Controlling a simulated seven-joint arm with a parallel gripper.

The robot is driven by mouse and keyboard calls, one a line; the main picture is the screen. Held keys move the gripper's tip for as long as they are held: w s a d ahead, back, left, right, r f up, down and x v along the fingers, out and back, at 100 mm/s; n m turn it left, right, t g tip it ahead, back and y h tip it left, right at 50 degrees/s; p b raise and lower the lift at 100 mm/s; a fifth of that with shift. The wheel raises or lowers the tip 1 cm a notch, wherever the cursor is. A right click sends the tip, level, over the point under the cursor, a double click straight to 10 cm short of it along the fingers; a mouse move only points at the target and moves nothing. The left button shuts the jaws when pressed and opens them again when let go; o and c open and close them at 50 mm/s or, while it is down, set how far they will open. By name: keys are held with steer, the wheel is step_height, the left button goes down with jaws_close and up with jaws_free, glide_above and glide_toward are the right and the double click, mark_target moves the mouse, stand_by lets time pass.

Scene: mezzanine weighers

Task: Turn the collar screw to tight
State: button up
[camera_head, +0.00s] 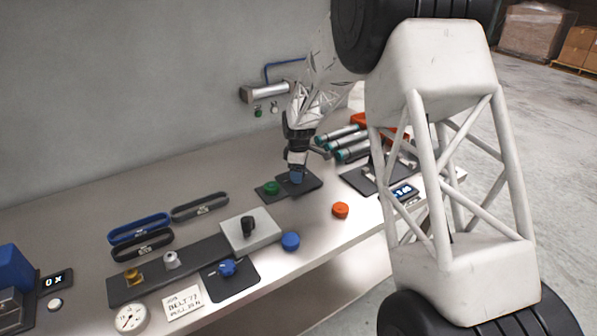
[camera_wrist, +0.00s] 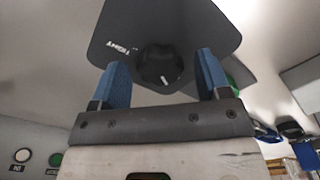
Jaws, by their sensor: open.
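A black ribbed knob with a short white line (camera_wrist: 160,67), which I take as the collar screw, sits on a dark plate (camera_wrist: 205,22) in the wrist view. White lettering on the plate beside it appears to read "TIGHT", seen upside down. The knob's white line points toward my gripper's palm, not at the lettering. My gripper (camera_wrist: 162,75) is open, with one blue finger on each side of the knob and a visible gap to both. In the head view my gripper (camera_head: 297,178) points down at the dark plate (camera_head: 314,185) and hides the knob there.
A green knob (camera_head: 271,187) stands just left of my gripper. Rollers with teal ends (camera_head: 352,153) lie to the right. An orange cap (camera_head: 340,210) and blue cap (camera_head: 290,241) sit nearer the front edge. A grey block with a black knob (camera_head: 262,232) stands front left.

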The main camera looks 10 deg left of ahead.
steer(key=c, duration=0.9)
